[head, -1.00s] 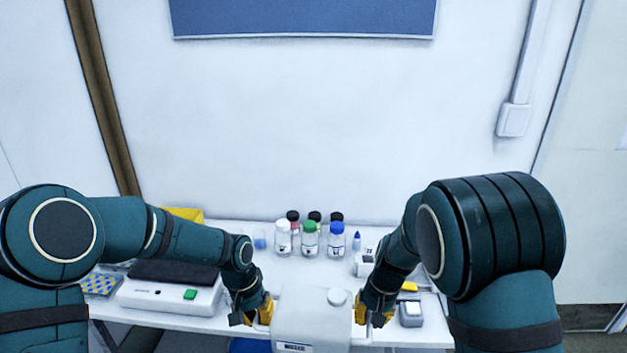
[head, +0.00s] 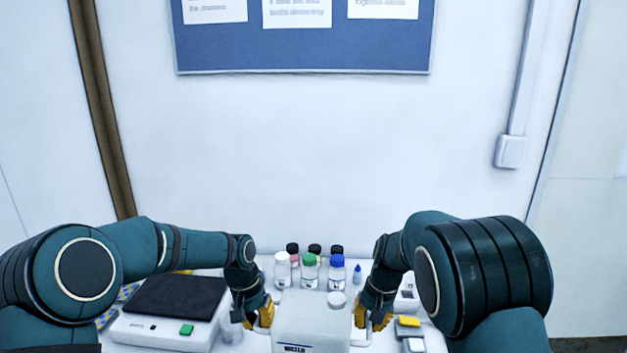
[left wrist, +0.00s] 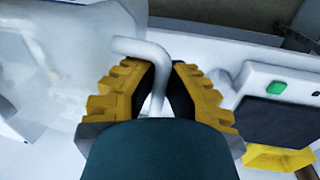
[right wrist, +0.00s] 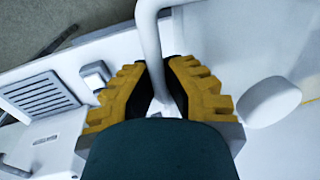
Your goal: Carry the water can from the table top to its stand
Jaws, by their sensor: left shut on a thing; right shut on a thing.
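The white water can (head: 308,325) is between my two grippers at the bottom middle of the head view, with its round cap (head: 337,299) on top and a dark label on its front. My left gripper (head: 262,315) is shut on the bent handle at its left side; this handle (left wrist: 150,52) shows between the yellow fingers in the left wrist view. My right gripper (head: 368,317) is shut on the handle at its right side, seen as a bar (right wrist: 150,35) in the right wrist view. The can's lower part is out of the head view. I cannot make out the stand.
Several capped bottles (head: 310,271) stand on the table behind the can. A white device with a dark top (head: 178,297) and green button is at the left. A small grey and yellow item (head: 409,327) and a white device are at the right.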

